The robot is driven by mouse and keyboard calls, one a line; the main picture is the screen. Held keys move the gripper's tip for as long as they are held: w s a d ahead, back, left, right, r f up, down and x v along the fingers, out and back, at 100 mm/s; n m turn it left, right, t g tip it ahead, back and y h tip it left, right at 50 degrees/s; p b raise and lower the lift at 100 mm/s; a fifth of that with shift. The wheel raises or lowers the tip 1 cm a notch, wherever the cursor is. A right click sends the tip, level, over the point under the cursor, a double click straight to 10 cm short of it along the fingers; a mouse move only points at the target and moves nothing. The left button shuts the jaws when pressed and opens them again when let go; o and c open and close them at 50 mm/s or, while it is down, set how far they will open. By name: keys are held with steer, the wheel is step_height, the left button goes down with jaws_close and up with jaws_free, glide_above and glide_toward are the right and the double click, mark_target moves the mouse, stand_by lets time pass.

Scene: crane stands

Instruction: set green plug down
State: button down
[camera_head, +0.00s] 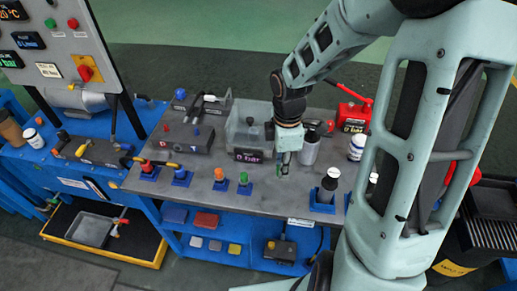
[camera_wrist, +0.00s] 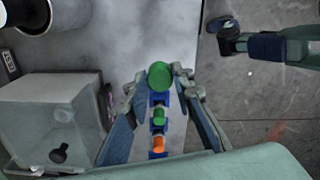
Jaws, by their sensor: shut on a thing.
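My gripper (camera_head: 284,168) is low over the grey bench, right of the row of blue stands. In the wrist view its two fingers close around a green plug (camera_wrist: 159,75), seen end-on between the fingertips. In the head view the held plug is mostly hidden by the fingers, and I cannot tell whether it touches the bench. Another green piece (camera_head: 244,179) sits upright in a blue stand to the left; it also shows in the wrist view (camera_wrist: 159,116). An orange piece (camera_head: 220,175) stands beside it, also in the wrist view (camera_wrist: 158,143).
A clear bin (camera_head: 234,127) with a dark label stands behind and left of my gripper. A grey cylinder (camera_head: 309,150) is close behind right. A black-and-white bottle (camera_head: 327,190) in a blue holder is to the right. The bench's front edge (camera_head: 262,213) is close.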

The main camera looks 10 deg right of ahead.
steer(key=shift+s+f, duration=0.1)
steer(key=shift+f, duration=0.35)
step_height(320, 180, down, 9)
steer(key=shift+f+b, duration=0.1)
steer(key=shift+b, duration=0.85)
steer(key=shift+f, duration=0.1)
steer(key=shift+f+n, duration=0.15)
steer(key=shift+n, duration=0.15)
steer(key=c, duration=1.7)
jaws_free()
steer(key=shift+o, duration=0.2)
step_height(320, 180, up, 12)
steer(key=shift+r+p, duration=0.25)
steer(key=shift+p, duration=1)
